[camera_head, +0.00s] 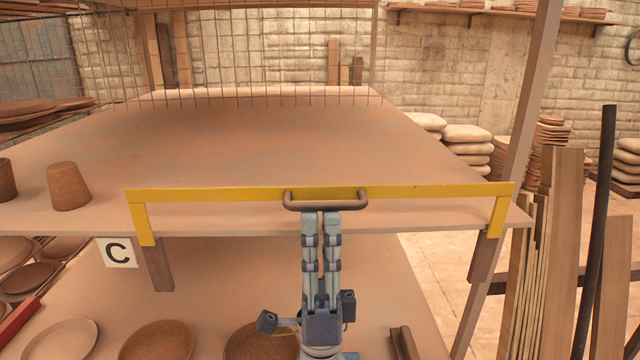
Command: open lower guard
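The yellow guard frame (230,194) spans the front of the brown table in the head view, with a short leg bent down at each end. A brown bar handle (325,206) sits at the middle of its top bar. My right gripper (322,214) points up toward the handle from below. Its two fingers lie side by side, close together, with the tips at the lower edge of the handle bar. I cannot tell whether the tips touch it. The fingers do not visibly wrap around the bar. My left gripper is not in view.
The wide brown table (270,140) lies behind the guard, with wire mesh (260,50) at its far end. Clay pots (68,187) stand at left. A "C" sign (117,252) hangs below. Upright planks (555,240) and a dark pole (597,220) crowd the right.

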